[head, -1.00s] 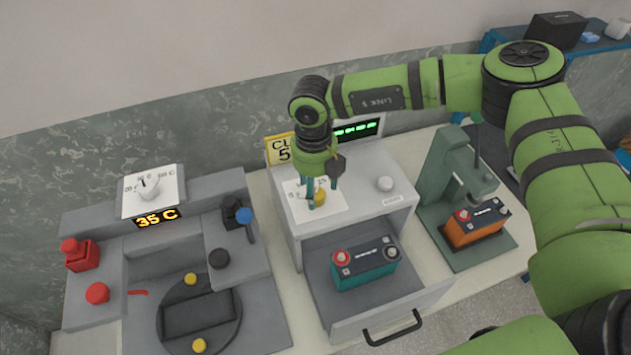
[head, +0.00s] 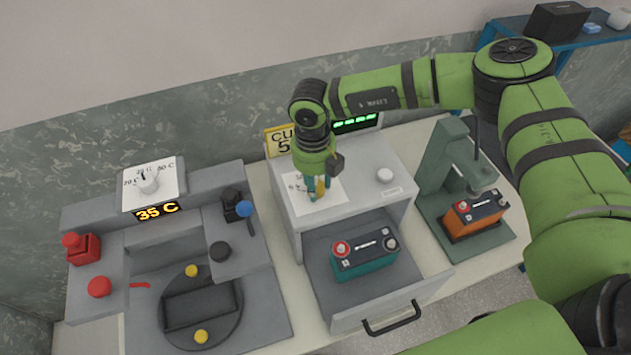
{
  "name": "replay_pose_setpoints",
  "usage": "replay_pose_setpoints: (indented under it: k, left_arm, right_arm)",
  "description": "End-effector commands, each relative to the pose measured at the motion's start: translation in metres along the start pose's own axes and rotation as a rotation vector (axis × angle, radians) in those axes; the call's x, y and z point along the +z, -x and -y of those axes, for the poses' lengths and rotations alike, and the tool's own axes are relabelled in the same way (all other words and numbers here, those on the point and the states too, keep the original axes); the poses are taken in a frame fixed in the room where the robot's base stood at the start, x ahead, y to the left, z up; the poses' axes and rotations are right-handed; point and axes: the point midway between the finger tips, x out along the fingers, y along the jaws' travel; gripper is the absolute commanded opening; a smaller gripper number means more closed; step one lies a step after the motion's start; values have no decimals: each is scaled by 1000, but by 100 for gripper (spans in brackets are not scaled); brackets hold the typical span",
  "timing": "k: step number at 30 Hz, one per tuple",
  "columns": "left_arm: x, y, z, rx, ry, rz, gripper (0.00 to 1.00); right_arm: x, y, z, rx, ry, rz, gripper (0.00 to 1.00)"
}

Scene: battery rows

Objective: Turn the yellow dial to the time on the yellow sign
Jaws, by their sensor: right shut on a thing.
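The yellow dial (head: 320,187) is on a white scale sheet (head: 331,200) on top of the grey cabinet in the middle. My right gripper (head: 318,191) comes down from above and is shut on the dial, hiding most of it and part of the scale. The yellow sign (head: 279,141) stands behind the cabinet's back left; it reads "CU" and "5", and the rest is hidden behind my right arm. A display with green characters (head: 355,123) is beside it, partly covered by my wrist. My left gripper is not in view.
The cabinet's drawer (head: 345,322) is open with a teal battery (head: 364,254) inside. A white button (head: 385,175) is right of the dial. A green press (head: 443,178) holds an orange battery (head: 474,215). A grey station (head: 87,217) reading 35 C is at left.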

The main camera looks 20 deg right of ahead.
Motion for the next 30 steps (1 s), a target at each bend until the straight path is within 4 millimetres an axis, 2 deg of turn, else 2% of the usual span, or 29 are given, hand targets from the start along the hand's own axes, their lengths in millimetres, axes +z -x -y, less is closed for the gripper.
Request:
replay_pose_setpoints:
  k: [8,30]
  left_arm:
    - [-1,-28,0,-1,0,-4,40]
    - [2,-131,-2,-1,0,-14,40]
  right_arm:
    - [3,-4,0,2,147,16,5]
    - [2,-5,-2,0,838,43,5]
